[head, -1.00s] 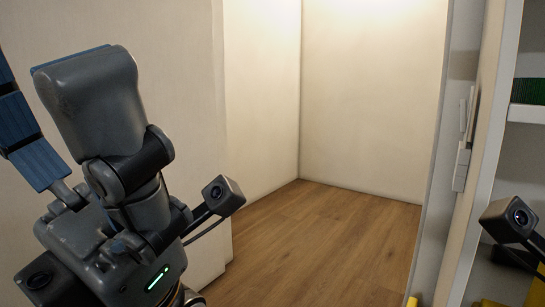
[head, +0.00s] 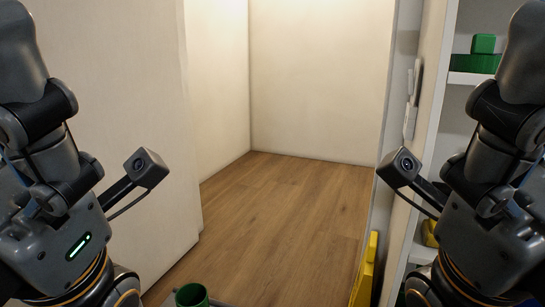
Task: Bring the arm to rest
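My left gripper (head: 55,190) is at the left edge of the head view, its grey body showing a green light and a small camera on a bracket. My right gripper (head: 490,180) is at the right edge with a similar camera. Both point upward and are partly cut off by the picture's edges. Their fingertips are not fully seen, so I cannot tell how far apart the fingers are. No object shows in either of them.
A green cup (head: 191,296) shows at the bottom edge. A yellow object (head: 364,272) stands beside the door frame. A white shelf (head: 470,78) with green items (head: 484,44) is behind my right arm. The wooden floor (head: 285,210) between the arms is clear.

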